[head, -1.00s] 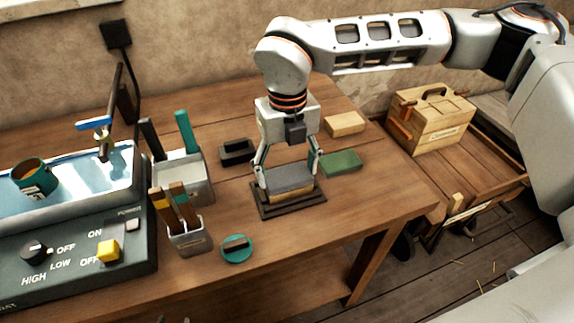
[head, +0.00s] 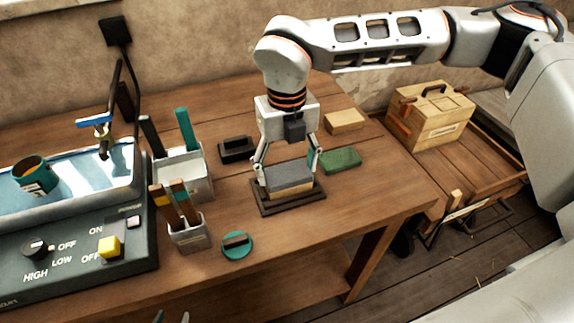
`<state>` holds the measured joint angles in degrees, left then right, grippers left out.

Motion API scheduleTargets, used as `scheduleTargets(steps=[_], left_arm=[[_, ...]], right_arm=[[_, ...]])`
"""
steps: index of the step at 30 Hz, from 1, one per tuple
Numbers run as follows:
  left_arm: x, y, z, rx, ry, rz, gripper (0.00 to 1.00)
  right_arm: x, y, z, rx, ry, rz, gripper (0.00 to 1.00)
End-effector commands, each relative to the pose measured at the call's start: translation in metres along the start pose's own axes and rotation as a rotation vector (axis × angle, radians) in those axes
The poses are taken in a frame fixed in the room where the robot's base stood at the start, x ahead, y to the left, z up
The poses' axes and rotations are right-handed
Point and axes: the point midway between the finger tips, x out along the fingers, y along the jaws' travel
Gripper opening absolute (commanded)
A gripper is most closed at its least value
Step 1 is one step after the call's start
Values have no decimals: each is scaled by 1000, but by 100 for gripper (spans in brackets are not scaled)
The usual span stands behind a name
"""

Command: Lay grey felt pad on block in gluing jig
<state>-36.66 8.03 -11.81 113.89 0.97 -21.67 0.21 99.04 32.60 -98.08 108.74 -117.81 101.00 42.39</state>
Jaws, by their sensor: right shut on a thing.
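The grey felt pad (head: 289,177) lies flat over the wooden block (head: 291,190) in the dark gluing jig (head: 308,203) on the workbench. My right gripper (head: 287,170) points down from above with one finger at each end of the pad, shut on it. The pad looks level and lined up with the block. I cannot tell whether its whole underside touches the block. The tips of my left gripper (head: 171,317) just show at the bottom edge, apart and empty, well away from the jig.
A green block (head: 340,160), a tan block (head: 345,121) and a black holder (head: 236,150) lie behind the jig. Tool bins (head: 190,236), a teal round item (head: 237,246) and a water bath (head: 70,245) stand left. A wooden toolbox (head: 432,117) sits right. The bench front right is clear.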

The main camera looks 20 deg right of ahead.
Motion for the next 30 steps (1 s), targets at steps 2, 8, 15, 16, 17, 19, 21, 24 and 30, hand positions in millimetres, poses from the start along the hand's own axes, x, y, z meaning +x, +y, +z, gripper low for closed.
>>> scheduleTargets(steps=[2, 8, 15, 16, 17, 19, 21, 24, 30], left_arm=[[0, 0, -1, 0, 1, 0, 36], [0, 0, -1, 0, 1, 0, 36], [0, 0, 0, 1, 0, 0, 36], [0, 0, 0, 1, 0, 0, 36], [0, 0, 0, 1, 0, 1, 36], [0, -2, -1, 4, 3, -1, 36], [0, -2, -2, 4, 3, -1, 36], [0, -1, -1, 3, 2, -1, 36], [0, 0, -1, 1, 1, 0, 36]], right_arm=[[0, 0, 0, 0, 0, 0, 51], [0, 0, 0, 0, 0, 0, 82], [0, 0, 0, 0, 0, 0, 88], [0, 0, 0, 0, 0, 0, 88], [0, 0, 0, 0, 0, 0, 88], [0, 0, 0, 0, 0, 0, 88], [-3, 0, 0, 0, -1, 0, 88], [-13, 0, 1, 1, -4, 0, 88], [-51, 0, 2, 2, -5, 0, 88]])
